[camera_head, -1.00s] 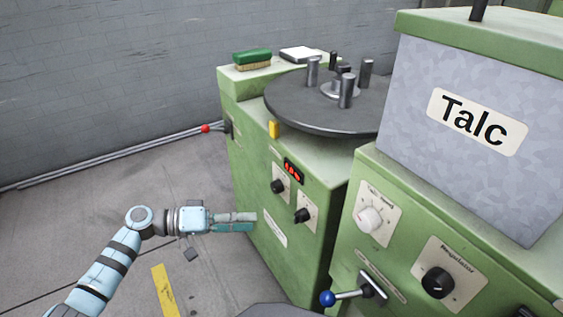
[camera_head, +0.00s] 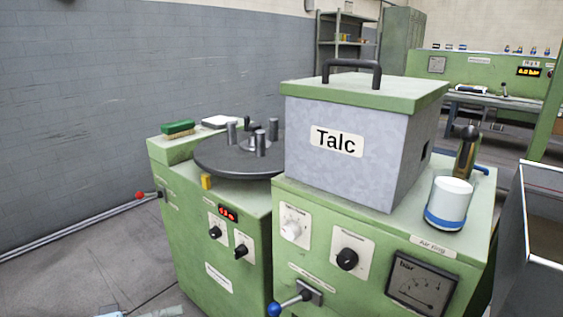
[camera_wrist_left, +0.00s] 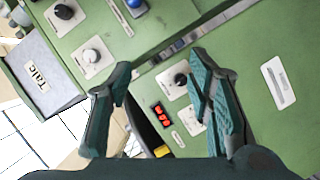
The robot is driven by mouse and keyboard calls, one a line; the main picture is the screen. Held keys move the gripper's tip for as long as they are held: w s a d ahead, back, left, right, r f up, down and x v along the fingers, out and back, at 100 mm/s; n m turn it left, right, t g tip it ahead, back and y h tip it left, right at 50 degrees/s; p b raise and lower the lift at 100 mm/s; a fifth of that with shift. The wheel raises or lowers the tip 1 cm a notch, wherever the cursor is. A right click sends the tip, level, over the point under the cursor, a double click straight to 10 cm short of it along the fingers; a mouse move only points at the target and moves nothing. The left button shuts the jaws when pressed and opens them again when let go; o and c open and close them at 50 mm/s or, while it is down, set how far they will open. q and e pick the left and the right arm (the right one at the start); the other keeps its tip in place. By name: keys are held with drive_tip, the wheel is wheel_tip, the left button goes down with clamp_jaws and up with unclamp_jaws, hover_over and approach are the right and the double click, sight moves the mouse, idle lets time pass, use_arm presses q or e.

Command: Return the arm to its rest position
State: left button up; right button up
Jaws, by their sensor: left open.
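My left gripper (camera_wrist_left: 161,68) is open and empty in the left wrist view, its two dark teal fingers spread apart. It hangs in front of the green machine panel with black knobs and a red display (camera_wrist_left: 162,113). In the head view only a bit of my left arm and gripper (camera_head: 160,312) shows at the bottom edge, left of the green turntable machine (camera_head: 190,255). The rest of that arm is cut off by the frame. My right gripper is in neither view.
A grey Talc box (camera_head: 350,165) with a green lid stands on the right machine. A blue-knobbed lever (camera_head: 274,309) sticks out from its front. A white and blue canister (camera_head: 449,200) is on top. Grey floor (camera_head: 70,285) is clear at lower left.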

use_arm(q)
drive_tip(key=w+a+f+n+y, duration=0.15)
drive_tip(key=a+f+y, duration=0.4)
drive_tip(key=f, duration=0.55)
drive_tip(key=s+a+f+m+g+y, duration=0.1)
drive_tip(key=s+f+y, duration=0.3)
drive_tip(key=s+f, duration=0.45)
drive_tip(key=s+f+g+y, duration=0.1)
drive_tip(key=s+f+y, duration=0.4)
drive_tip(key=f, duration=0.7)
drive_tip(key=s+d+f+g+p, duration=0.1)
drive_tip(key=s+d+f, duration=0.15)
drive_tip(key=s, duration=0.45)
drive_tip(key=s+d+f+g+p, duration=0.1)
drive_tip(key=s+d+g+p, duration=0.15)
drive_tip(key=s, duration=0.45)
drive_tip(key=s+a+r+g+p, duration=0.1)
drive_tip(key=s+r+p, duration=1.3)
drive_tip(key=p, duration=1)
drive_tip(key=shift+a+r+m, duration=0.25)
drive_tip(key=shift+r+m, duration=0.2)
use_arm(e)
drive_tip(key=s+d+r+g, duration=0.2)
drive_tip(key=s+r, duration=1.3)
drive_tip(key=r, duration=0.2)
